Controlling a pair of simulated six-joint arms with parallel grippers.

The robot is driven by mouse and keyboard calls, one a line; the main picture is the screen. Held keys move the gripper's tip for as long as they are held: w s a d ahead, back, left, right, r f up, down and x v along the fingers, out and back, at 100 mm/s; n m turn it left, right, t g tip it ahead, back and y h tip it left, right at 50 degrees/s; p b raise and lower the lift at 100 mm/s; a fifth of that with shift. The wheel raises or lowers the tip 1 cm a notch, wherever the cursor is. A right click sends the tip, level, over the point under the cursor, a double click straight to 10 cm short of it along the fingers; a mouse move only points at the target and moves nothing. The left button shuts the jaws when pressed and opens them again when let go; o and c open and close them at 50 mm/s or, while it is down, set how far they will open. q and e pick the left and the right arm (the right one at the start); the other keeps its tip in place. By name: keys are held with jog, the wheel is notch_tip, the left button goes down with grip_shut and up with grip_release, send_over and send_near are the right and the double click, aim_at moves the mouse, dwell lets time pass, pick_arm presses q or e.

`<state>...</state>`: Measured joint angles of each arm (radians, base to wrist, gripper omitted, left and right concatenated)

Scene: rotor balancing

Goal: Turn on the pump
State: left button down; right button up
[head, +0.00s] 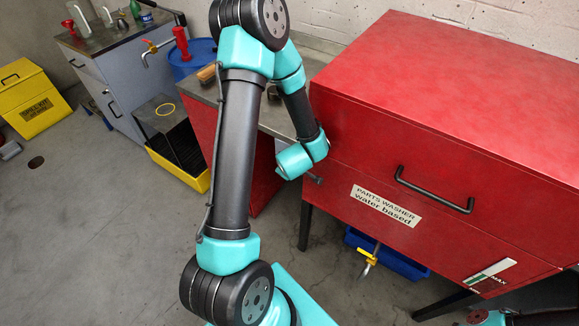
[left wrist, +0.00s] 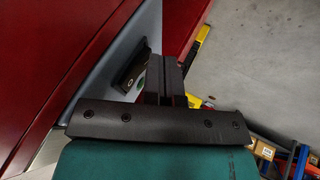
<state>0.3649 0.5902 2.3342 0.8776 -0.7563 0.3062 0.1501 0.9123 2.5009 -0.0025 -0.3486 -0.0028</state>
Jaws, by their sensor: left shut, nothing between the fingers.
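The red parts washer (head: 350,125) stands at the right of the head view, with a label and a black handle on its front. My left arm reaches up and bends down to the washer's left end. My left gripper (left wrist: 170,78) is shut and empty in the left wrist view. Just left of its fingers, a small dark box (left wrist: 130,68) is fixed to a grey-blue panel (left wrist: 105,75). I cannot tell whether the fingers touch it or whether it is the pump's switch. The pump itself is not identifiable. My right gripper is not in view.
A bench (head: 275,115) stands close to the washer's left end. A yellow-handled tap (head: 369,262) and a blue tray (head: 405,262) are under the washer. A yellow bin (head: 32,98) is at far left. The floor (head: 90,240) at lower left is clear.

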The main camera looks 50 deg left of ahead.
pick_arm(q)
jog(key=shift+w+f, duration=0.1)
jog(key=shift+w, duration=0.15)
jog(key=shift+a+r, duration=0.1)
jog(key=shift+r, duration=0.75)
jog(key=s+d+r, duration=0.5)
jog(key=s+r, duration=0.2)
jog(key=s, duration=0.1)
jog(key=shift+s+d+r, duration=0.25)
jog(key=shift+d+r, duration=0.05)
dwell(0.5)
